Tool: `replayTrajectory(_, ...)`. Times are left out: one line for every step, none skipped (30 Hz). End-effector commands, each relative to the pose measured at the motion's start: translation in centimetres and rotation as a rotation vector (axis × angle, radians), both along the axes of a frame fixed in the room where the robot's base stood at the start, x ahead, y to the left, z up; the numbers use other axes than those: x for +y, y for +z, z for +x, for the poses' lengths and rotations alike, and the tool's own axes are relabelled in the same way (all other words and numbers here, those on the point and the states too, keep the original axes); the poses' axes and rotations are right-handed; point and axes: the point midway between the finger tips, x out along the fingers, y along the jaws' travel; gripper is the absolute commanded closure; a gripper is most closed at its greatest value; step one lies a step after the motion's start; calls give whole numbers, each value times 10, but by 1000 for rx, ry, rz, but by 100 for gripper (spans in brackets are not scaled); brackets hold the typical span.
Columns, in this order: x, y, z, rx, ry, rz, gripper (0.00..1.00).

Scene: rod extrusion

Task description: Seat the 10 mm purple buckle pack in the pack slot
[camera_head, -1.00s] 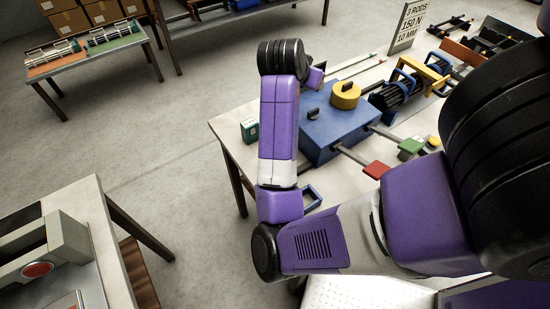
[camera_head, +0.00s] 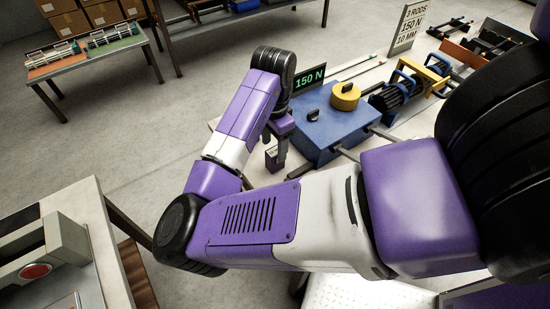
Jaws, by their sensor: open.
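A small dark purple box with a pale label (camera_head: 271,160), which looks like the buckle pack, stands at the left end of the work table, left of the blue machine. My gripper (camera_head: 282,150) points down right at this box, its visible finger close against the box's right side. The jaws are open, but their gap and the far finger are hard to make out. I cannot tell whether a finger touches the box. The pack slot is not identifiable; my arm covers the table's front left part.
The blue machine (camera_head: 330,132) with a yellow round cap (camera_head: 345,96) stands just right of my gripper. A display reading 150 N (camera_head: 310,77) is behind it. A sign (camera_head: 407,27) reads 3 rods, 150 N, 10 mm. A yellow-framed unit (camera_head: 425,75) is further right.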

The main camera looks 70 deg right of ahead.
Motion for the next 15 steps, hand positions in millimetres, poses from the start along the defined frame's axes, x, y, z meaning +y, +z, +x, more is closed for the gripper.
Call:
replayTrajectory(-1, -7, -2, 3, 1, 4, 42)
replayTrajectory(-2, -11, -2, 3, 1, 2, 42)
replayTrajectory(-2, -18, -2, 2, 1, 3, 42)
replayTrajectory(-2, -22, -2, 2, 2, 2, 42)
replayTrajectory(-2, -25, -2, 2, 2, 2, 42)
replayTrajectory(-2, -29, -2, 2, 1, 3, 42)
replayTrajectory(-2, -31, -2, 2, 1, 1, 42)
replayTrajectory(-2, -33, -2, 1, 1, 1, 42)
replayTrajectory(-2, -35, -2, 0, 1, 0, 42)
replayTrajectory(-2, -35, -2, 0, 1, 0, 42)
replayTrajectory(-2, -36, -2, 0, 1, 0, 42)
replayTrajectory(-2, -36, -2, 0, 1, 0, 42)
replayTrajectory(-2, -36, -2, 1, 1, -1, 42)
replayTrajectory(-2, -36, -2, 1, 1, -1, 42)
replayTrajectory(-2, -36, -2, 1, 1, -1, 42)
